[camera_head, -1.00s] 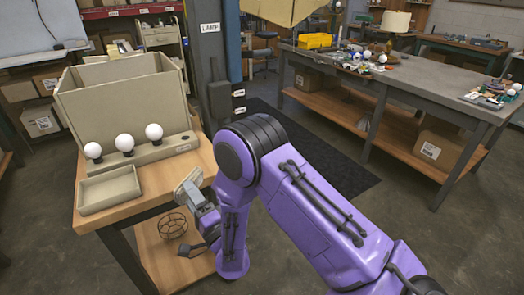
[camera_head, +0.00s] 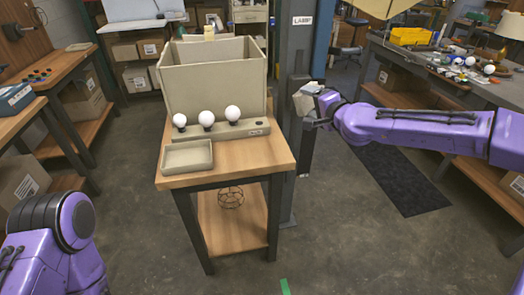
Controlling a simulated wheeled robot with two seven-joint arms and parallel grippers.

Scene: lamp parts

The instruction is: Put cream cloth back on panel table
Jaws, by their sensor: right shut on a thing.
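The cream cloth (camera_head: 306,97) is a small crumpled pale bundle in my right gripper (camera_head: 314,108), which is shut on it. The gripper holds it in the air to the right of the wooden table with the bulb panel (camera_head: 268,165), in front of the dark post. My right arm reaches in from the right edge. The fingers are small and partly hidden by the cloth. Part of my left arm shows at the lower left, but its gripper is out of view.
The table bears a tall cream open box (camera_head: 212,85), a strip with three white bulbs (camera_head: 232,113) and a shallow tray (camera_head: 187,156). A wire cage (camera_head: 231,197) is on its lower shelf. The dark post (camera_head: 298,70) stands close behind its right side. A cluttered workbench (camera_head: 455,90) is at right.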

